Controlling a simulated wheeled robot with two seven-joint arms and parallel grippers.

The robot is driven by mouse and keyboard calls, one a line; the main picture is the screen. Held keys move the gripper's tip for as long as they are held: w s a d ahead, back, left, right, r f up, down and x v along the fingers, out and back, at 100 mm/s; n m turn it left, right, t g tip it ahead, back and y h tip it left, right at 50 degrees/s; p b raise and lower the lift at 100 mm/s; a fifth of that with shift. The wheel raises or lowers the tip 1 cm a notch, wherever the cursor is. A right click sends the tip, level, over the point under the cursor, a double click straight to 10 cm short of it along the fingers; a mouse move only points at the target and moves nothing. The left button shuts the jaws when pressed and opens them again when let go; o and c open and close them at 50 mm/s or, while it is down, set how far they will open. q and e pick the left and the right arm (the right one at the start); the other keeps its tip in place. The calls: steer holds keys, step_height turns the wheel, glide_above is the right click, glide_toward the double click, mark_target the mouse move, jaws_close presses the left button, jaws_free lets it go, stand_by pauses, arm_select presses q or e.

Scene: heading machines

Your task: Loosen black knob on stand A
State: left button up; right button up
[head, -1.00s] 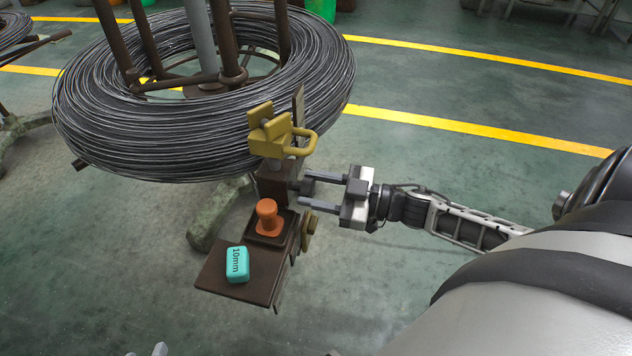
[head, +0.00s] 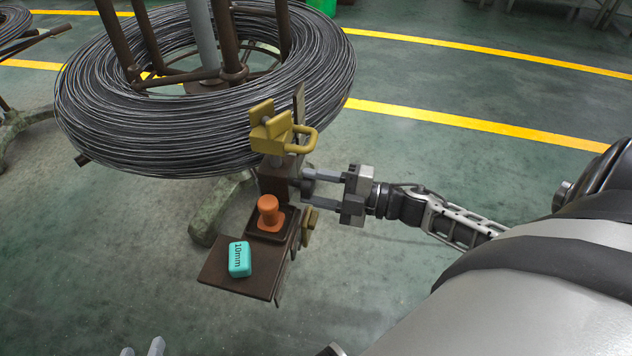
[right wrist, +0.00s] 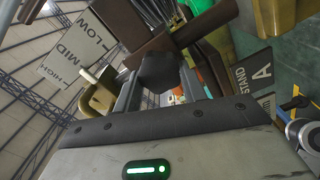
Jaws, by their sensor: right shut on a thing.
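The black knob (right wrist: 160,72) sits between the two fingers of my right gripper (right wrist: 158,88) in the right wrist view, and the fingers are shut on it. In the head view my right gripper (head: 307,188) reaches in from the right to the side of the brown post (head: 272,180) below the yellow clamp (head: 270,130); the knob is mostly hidden there. A sign reading STAND A (right wrist: 252,75) shows beside the knob in the right wrist view. Only the fingertips of my left gripper (head: 142,350) show at the bottom edge; they are apart with nothing between them.
A brown shelf (head: 222,278) below the post holds a teal 10mm block (head: 240,259). An orange knob-like piece (head: 268,212) stands behind it. A brass-coloured part (head: 309,228) is just below my right gripper. A large wire coil (head: 120,130) stands behind. The floor to the right is clear.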

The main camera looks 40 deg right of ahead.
steer(key=n, duration=0.3)
steer(key=shift+f, duration=0.15)
arm_select(q)
steer(key=shift+w+d+f+b, duration=0.1)
steer(key=shift+f+b, duration=0.1)
steer(key=shift+f, duration=0.2)
steer(key=shift+w+d+f+b, duration=0.1)
steer(key=shift+f+b, duration=0.05)
steer(key=shift+f, duration=0.2)
arm_select(e)
steer(key=shift+n, duration=0.7)
steer(key=o, duration=1)
steer(key=shift+c, duration=0.2)
